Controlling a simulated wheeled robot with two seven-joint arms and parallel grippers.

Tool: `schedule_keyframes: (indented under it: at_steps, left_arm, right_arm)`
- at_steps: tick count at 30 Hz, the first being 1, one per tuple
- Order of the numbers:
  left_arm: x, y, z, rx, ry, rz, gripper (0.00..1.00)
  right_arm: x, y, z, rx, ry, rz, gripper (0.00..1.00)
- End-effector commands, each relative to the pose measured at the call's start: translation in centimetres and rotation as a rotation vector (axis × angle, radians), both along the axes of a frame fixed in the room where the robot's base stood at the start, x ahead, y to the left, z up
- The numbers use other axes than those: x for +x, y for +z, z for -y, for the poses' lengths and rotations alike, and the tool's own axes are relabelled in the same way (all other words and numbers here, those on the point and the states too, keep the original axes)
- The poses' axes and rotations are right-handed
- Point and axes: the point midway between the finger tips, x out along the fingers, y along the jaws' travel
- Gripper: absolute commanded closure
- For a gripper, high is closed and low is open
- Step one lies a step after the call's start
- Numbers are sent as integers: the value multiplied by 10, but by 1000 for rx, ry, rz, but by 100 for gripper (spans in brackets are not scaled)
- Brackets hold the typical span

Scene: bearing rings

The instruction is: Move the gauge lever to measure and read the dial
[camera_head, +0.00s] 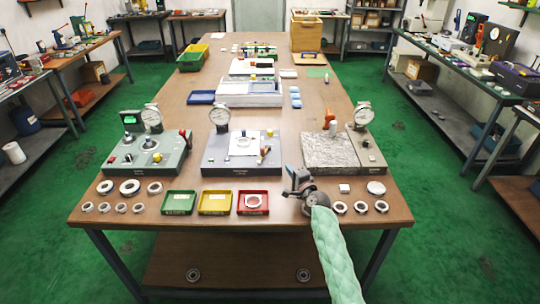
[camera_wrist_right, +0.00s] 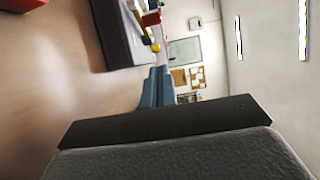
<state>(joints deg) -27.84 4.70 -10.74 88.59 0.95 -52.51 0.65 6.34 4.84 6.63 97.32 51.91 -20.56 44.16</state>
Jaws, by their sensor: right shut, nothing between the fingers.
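Three gauge stations stand on the wooden table. The middle gauge base (camera_head: 217,163) is grey, with an upright round dial (camera_head: 219,116) at its back left. A pale ring (camera_head: 244,142) lies on its plate, and small yellow and red knobs (camera_head: 268,145) stand at its right. I cannot tell which knob is the lever, and the dial is too small to read. My right gripper (camera_head: 291,174) is shut and empty, just right of the front right corner of this base. Its blue fingers (camera_wrist_right: 157,88) show in the right wrist view, with the base (camera_wrist_right: 118,32) beyond. My left gripper is out of view.
A green-grey station (camera_head: 148,160) is at left, a granite plate with dial (camera_head: 340,152) at right. Green (camera_head: 179,203), yellow and red (camera_head: 253,211) trays line the front; a ring lies in the red one. Several rings lie at both front corners.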

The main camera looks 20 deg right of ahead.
Motion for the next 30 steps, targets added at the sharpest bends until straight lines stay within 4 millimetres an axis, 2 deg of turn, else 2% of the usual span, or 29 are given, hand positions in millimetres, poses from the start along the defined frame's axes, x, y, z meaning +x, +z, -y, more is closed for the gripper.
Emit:
schedule_keyframes:
  at_steps: [3, 17, 24, 30]
  left_arm:
    - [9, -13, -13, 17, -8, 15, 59]
    - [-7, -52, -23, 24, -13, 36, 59]
    - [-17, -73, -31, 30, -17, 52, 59]
    - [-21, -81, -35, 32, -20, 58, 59]
  right_arm:
    - [18, 4, -3, 0, 1, 0, 100]
    - [92, 3, -14, -1, 0, -1, 100]
    - [105, 3, -37, 0, 0, 0, 100]
    - [111, 1, -46, 1, 1, -1, 100]
